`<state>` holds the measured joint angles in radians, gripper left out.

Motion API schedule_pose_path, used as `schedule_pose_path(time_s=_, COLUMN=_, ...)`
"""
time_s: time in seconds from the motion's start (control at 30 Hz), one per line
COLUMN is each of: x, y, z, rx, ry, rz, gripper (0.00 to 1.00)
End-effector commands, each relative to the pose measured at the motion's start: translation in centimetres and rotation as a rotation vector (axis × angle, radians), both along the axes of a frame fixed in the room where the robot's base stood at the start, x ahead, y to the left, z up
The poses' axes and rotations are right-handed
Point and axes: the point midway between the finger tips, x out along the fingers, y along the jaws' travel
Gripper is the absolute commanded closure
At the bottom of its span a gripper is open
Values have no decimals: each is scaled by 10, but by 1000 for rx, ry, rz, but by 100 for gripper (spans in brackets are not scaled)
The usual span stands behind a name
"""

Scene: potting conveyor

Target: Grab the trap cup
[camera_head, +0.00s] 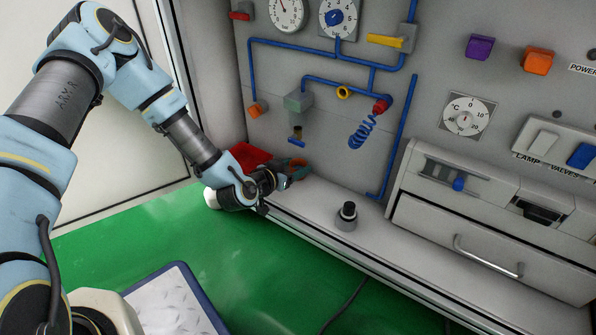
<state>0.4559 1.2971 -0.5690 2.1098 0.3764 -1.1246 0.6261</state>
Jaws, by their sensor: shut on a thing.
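My gripper (275,180) is low in front of the panel's left part, just above the ledge. Its dark jaws are shut on a small grey piece (284,182), which looks like the trap cup. The jaws and wrist hide most of it, so its shape cannot be made out. A grey-green box (298,102) is on the blue piping above, with a short brass and blue fitting (297,137) below it.
A red thing (248,156) and a teal and red thing (297,168) lie close behind my gripper. A grey cylinder with a black top (346,218) stands on the ledge to the right. A drawer unit (490,245) is further right. The green floor is mostly clear.

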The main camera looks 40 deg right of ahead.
Motion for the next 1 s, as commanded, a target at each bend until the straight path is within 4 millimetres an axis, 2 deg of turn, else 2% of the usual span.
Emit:
schedule_pose_path(time_s=0.07, x=0, y=0, z=0, rx=0, ry=0, rz=0, gripper=56)
schedule_pose_path(time_s=0.43, x=0, y=0, z=0, rx=0, ry=0, rz=0, gripper=97)
schedule_pose_path(time_s=0.77, x=-1, y=1, z=5, rx=0, ry=0, rz=0, gripper=99)
schedule_pose_path(time_s=0.9, x=-2, y=4, z=13, rx=0, ry=0, rz=-1, gripper=99)
schedule_pose_path(time_s=1.0, x=-2, y=4, z=31, rx=-1, ry=-2, rz=-2, gripper=99)
